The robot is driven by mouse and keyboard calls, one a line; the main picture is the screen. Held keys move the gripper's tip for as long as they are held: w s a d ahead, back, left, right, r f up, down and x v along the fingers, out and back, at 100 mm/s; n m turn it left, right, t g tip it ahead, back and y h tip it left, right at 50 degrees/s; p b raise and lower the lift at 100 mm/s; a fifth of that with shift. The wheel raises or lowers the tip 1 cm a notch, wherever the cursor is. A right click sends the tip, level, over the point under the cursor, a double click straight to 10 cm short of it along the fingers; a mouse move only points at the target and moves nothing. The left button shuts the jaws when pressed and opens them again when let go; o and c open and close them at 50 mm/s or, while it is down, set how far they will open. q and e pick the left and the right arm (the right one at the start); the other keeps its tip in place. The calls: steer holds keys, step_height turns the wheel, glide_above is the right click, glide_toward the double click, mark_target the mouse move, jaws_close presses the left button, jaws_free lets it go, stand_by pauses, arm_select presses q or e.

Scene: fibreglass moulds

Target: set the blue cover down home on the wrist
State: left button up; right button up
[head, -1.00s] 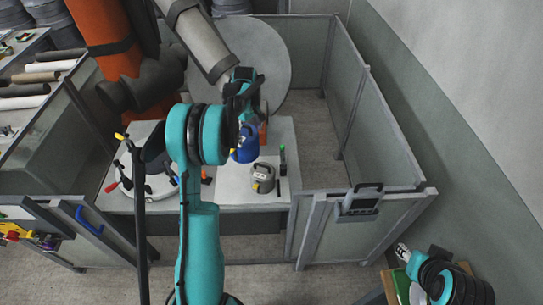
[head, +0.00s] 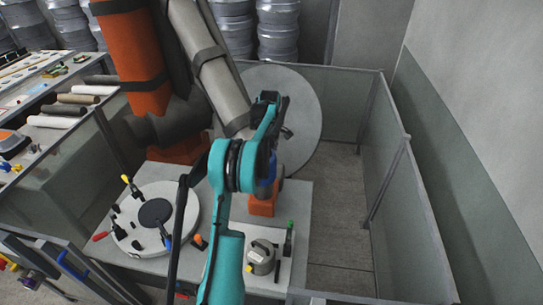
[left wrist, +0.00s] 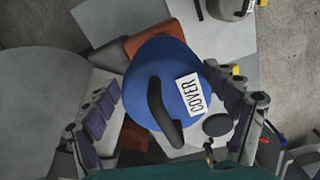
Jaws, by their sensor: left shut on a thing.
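The blue cover (left wrist: 168,62) has a black curved handle and a white label reading COVER. My left gripper (left wrist: 167,108) is shut on it, with a finger on each side in the left wrist view. In the head view a little of the blue cover (head: 268,187) shows below my left gripper (head: 266,172). An orange block (head: 262,206), perhaps part of the wrist, is just under the cover; it also shows beside the cover in the left wrist view (left wrist: 146,42). The cover hides the seat, so I cannot tell whether they touch. My right gripper is out of view.
A large orange and grey robot arm (head: 205,55) hangs close behind my left arm. A grey labelled container (head: 262,256) and a green-topped tool (head: 289,240) stand near the front. A round white fixture (head: 180,205) with handles is at left. Partition panels (head: 408,215) enclose the right.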

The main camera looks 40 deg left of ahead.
mark_target(270, 176)
arm_select(q)
steer(key=shift+f, duration=0.65)
step_height(270, 176, down, 2)
steer(key=shift+w+f+b, duration=0.1)
steer(key=shift+b, duration=0.65)
step_height(270, 176, down, 2)
steer(key=shift+f+b, duration=0.1)
steer(key=shift+b, duration=0.4)
steer(key=shift+f+b, duration=0.95)
steer(key=shift+f, duration=1.4)
steer(key=shift+f+b, duration=0.55)
steer(key=shift+d+f, duration=0.1)
steer(key=shift+f, duration=0.05)
